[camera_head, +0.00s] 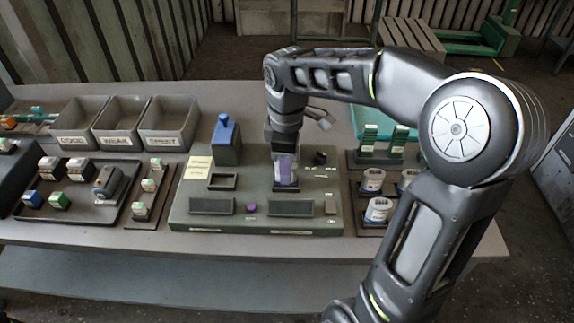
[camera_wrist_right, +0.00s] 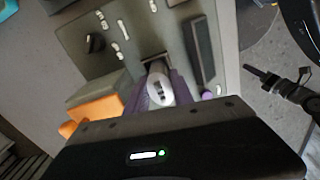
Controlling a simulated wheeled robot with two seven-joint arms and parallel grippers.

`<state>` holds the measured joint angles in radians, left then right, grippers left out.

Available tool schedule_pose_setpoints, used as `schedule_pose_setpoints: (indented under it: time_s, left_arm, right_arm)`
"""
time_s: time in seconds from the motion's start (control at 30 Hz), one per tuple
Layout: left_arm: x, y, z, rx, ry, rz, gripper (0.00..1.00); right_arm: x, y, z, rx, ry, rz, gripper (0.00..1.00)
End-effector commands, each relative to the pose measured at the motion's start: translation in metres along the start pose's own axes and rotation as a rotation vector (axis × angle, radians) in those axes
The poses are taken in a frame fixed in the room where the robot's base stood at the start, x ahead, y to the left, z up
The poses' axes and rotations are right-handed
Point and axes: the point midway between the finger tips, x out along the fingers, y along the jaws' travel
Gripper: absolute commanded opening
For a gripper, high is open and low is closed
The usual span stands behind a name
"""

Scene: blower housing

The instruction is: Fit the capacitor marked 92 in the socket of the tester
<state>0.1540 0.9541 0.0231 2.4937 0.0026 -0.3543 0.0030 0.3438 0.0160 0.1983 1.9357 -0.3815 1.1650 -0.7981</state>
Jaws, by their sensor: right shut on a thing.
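The tester (camera_head: 240,222) is a grey-green panel in the middle of the table. My right gripper (camera_head: 285,165) points down over its socket (camera_head: 293,188), a dark recess right of the panel's middle. It is shut on a capacitor, whose pale oval top with dark marks (camera_wrist_right: 158,90) shows between purple sides in the right wrist view. The capacitor is at the socket; how deep it sits is hidden. The marking 92 cannot be read. My left gripper is not in view.
A blue block (camera_head: 227,142) stands at the tester's back left, beside a yellow label (camera_head: 198,169). White capacitors (camera_head: 378,210) stand in a rack on the right. Grey bins (camera_head: 168,125) are at the back left, with a tray of parts (camera_head: 75,208) in front.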

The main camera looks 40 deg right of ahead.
Motion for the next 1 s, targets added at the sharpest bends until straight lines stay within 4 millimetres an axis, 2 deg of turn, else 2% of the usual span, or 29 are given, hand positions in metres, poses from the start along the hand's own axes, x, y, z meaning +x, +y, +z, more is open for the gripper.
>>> schedule_pose_setpoints:
  time_s: [0.03,0.07,0.33,0.7,0.87,1.0]
  left_arm:
    - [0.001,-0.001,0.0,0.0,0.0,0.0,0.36]
    - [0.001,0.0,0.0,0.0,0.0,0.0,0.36]
    - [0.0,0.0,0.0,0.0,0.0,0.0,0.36]
    - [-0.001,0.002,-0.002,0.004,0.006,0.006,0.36]
    - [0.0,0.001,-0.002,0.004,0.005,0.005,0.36]
    - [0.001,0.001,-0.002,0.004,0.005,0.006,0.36]
  right_arm:
    - [0.002,0.0,0.0,0.0,0.0,0.0,0.0]
    - [0.001,0.0,0.0,0.0,0.0,0.0,0.31]
    - [0.001,0.0,0.0,0.0,0.0,0.0,0.53]
    - [-0.001,0.0,0.0,0.0,0.0,0.0,0.54]
    - [-0.019,0.001,-0.001,0.0,0.002,0.003,0.54]
    - [-0.044,0.001,-0.001,0.001,0.003,0.004,0.54]
